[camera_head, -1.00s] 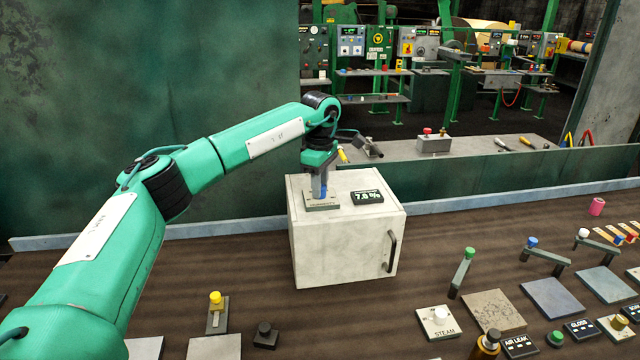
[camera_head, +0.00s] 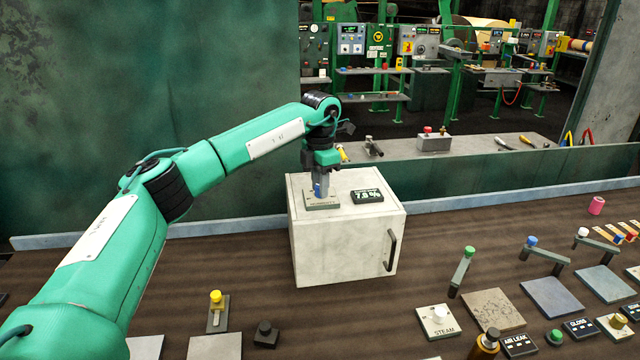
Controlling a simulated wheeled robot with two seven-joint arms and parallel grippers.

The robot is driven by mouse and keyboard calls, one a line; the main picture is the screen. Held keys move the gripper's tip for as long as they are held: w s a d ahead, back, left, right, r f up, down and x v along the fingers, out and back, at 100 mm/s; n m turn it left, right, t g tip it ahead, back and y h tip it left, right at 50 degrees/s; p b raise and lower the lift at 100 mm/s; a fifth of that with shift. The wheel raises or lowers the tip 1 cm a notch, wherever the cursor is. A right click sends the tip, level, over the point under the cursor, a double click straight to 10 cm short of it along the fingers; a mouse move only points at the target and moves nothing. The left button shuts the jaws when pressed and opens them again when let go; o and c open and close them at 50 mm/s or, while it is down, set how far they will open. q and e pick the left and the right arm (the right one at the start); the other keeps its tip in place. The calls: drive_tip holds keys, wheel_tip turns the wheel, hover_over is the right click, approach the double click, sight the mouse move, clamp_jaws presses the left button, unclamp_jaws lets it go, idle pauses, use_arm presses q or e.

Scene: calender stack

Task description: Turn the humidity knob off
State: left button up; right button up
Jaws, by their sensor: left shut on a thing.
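The humidity knob is blue (camera_head: 318,190) and stands on a small grey plate (camera_head: 322,204) on top of a white box (camera_head: 345,245). Part of the knob is hidden by the fingers. My left gripper (camera_head: 320,186) points straight down from above and is shut on the knob. A small black display (camera_head: 367,196) beside the plate shows a percent reading, which looks like 7.8 %. My right gripper is not in view.
The box has a dark handle (camera_head: 391,250) on its right side. Several knobs and levers stand at the lower right, including a steam knob (camera_head: 438,313). A yellow-topped switch (camera_head: 216,310) stands at the front left. The brown surface around the box is mostly clear.

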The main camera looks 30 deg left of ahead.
use_arm(q)
drive_tip(key=n, duration=0.6)
drive_tip(key=shift+n, duration=0.3)
drive_tip(key=n, duration=0.5)
drive_tip(key=shift+n, duration=0.3)
drive_tip(key=o, duration=1)
drive_tip(key=shift+d, duration=0.1)
drive_tip(key=shift+r, duration=0.1)
drive_tip(key=shift+r+b, duration=1.3)
drive_tip(key=shift+r, duration=5.55)
